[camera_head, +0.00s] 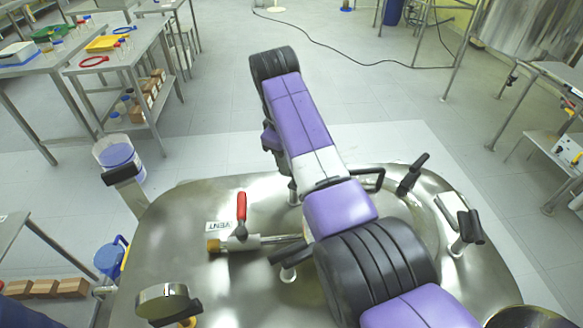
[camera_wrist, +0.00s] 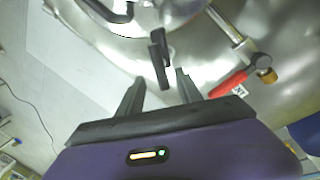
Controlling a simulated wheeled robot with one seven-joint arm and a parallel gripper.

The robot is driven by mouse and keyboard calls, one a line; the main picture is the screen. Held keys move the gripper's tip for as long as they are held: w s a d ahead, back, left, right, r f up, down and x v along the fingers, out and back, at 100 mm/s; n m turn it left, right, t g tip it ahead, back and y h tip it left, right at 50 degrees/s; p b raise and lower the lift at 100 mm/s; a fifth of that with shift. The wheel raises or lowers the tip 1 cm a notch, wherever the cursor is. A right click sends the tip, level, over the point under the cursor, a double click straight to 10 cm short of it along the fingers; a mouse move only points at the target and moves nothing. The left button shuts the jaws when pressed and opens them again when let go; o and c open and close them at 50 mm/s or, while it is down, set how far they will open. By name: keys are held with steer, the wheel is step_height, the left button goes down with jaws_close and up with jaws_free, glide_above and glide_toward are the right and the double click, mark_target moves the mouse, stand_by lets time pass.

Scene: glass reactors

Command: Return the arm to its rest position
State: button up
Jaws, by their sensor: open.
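My arm (camera_head: 300,105) stretches in purple and black over the steel reactor lid in the head view, from the lower right towards the upper left. My gripper (camera_wrist: 160,82) shows in the wrist view with two dark fingers apart and nothing between them. A black handle (camera_wrist: 160,60) on the lid appears just beyond the fingertips; I cannot tell whether they touch. In the head view my fingers are hidden or not clear behind the arm. The steel lid (camera_head: 180,215) carries a red-levered valve (camera_head: 241,208) beside a VENT label (camera_head: 217,226), left of the arm.
Black clamp handles (camera_head: 412,175) stand along the lid's rim to the right of the arm. A round gauge-like fitting (camera_head: 165,300) stands at the lid's front left. Tables (camera_head: 100,65) with trays are at the upper left, a bench (camera_head: 560,80) at the right.

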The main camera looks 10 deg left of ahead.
steer(key=shift+s+r, duration=0.15)
steer(key=shift+r, duration=0.6)
